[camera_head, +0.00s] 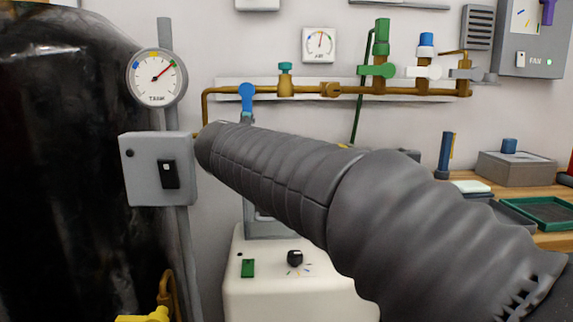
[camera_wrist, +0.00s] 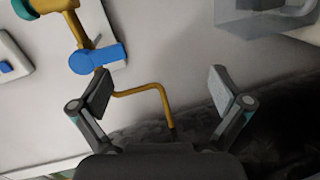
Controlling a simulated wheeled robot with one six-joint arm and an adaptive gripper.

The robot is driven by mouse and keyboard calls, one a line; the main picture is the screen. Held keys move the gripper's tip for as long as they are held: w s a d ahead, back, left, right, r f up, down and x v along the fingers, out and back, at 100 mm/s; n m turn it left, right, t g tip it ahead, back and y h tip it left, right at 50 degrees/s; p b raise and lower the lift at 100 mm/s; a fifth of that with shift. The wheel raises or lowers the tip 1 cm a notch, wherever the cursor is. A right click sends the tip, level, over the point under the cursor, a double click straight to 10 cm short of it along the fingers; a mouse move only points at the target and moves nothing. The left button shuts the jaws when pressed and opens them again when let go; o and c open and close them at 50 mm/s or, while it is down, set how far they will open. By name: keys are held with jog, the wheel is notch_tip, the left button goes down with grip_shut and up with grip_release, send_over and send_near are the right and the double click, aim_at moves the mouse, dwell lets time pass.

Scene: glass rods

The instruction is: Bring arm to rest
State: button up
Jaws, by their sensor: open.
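My gripper (camera_wrist: 160,97) shows in the wrist view with its two fingers spread wide and nothing between the pads. Past the fingers are the pale wall, a brass pipe (camera_wrist: 148,90) and a blue valve handle (camera_wrist: 97,60). The left finger's tip overlaps the blue handle's lower edge in the picture; I cannot tell whether they touch. In the head view my dark, ribbed arm reaches from the lower right up toward the blue valve handle (camera_head: 247,97). My gripper is hidden behind the arm there.
A grey switch box (camera_head: 158,169) and a tank gauge (camera_head: 156,78) are left of the arm, beside a large black tank (camera_head: 70,160). A white machine (camera_head: 290,285) stands below the arm. A wooden bench with a green tray (camera_head: 545,211) and a grey box (camera_head: 516,168) is at right.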

jog(key=s+d+f+m+g+h, duration=0.1)
jog(key=s+d+f+m+g, duration=0.3)
jog(key=s+d+f, duration=0.45)
jog(key=s+d+f+m+g+h, duration=0.1)
jog(key=s+d+f+m+g, duration=0.4)
jog(key=f, duration=0.6)
jog(key=s+d+f+m+p, duration=0.1)
jog(key=s+d+f+m, duration=0.2)
jog(key=s+d, duration=0.5)
jog(key=s+d+f+m+g+p, duration=0.1)
jog(key=s+d+f+m, duration=0.3)
jog(key=s+d, duration=0.3)
jog(key=s+m, duration=0.1)
jog(key=s, duration=0.4)
jog(key=shift+d+f+y, duration=0.15)
jog(key=shift+d+y, duration=0.2)
jog(key=shift+y, duration=0.05)
jog(key=shift+s, duration=0.1)
